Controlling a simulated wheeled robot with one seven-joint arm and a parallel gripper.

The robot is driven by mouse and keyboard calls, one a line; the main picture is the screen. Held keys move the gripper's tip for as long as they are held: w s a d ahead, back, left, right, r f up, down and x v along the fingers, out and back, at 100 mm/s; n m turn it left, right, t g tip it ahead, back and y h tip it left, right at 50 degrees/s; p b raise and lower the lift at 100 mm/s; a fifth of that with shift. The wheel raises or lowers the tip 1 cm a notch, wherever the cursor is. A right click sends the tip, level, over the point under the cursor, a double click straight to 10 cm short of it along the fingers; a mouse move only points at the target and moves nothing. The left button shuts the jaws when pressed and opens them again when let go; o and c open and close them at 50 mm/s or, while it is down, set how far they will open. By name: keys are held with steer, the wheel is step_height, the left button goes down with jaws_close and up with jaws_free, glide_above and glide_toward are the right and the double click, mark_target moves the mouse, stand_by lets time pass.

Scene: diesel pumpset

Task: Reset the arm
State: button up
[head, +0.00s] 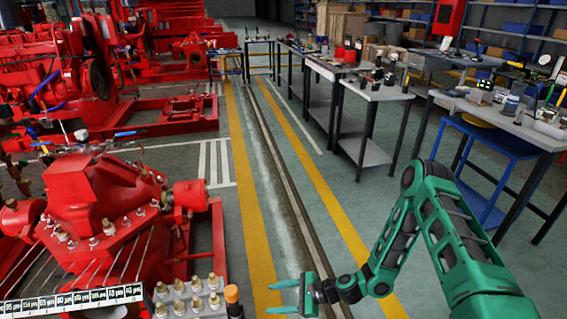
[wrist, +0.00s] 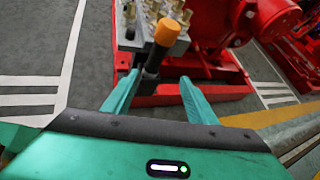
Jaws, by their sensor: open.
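My green arm (head: 440,215) reaches in from the right of the head view and bends down at its elbow. My gripper (head: 272,298) is low in the middle of that view, over the floor and to the right of the red pump. In the wrist view my gripper (wrist: 150,84) is open, its two green fingers spread apart. An orange-capped tool with a dark shaft (wrist: 167,32) shows beyond and partly between the fingers. The same tool stands upright beside the bolts in the head view (head: 232,294). I cannot tell whether a finger touches it.
A red pump (head: 110,195) fills the left foreground, with a block of several bolts (head: 190,297) at its front. Workbenches (head: 375,92) with parts and a blue stool (head: 490,150) stand on the right. The floor aisle (head: 265,150) between yellow lines is clear.

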steer(key=s+d+r+n+g+h, duration=0.1)
steer(key=d+r+n+h, duration=0.4)
steer(key=d+r, duration=0.95)
steer(key=s+d+r+n+g+h, duration=0.1)
steer(key=d+r+n+h, duration=0.4)
steer(key=d+r, duration=0.9)
steer(key=s+d+r+n+h, duration=0.1)
steer(key=s+d+r+h, duration=0.1)
steer(key=s+d+r, duration=0.95)
steer(key=s, duration=0.4)
steer(key=s+d+r, duration=0.3)
steer(key=s, duration=0.5)
steer(key=shift+d+r, duration=0.2)
steer(key=shift+r, duration=0.05)
steer(key=shift+s, duration=0.1)
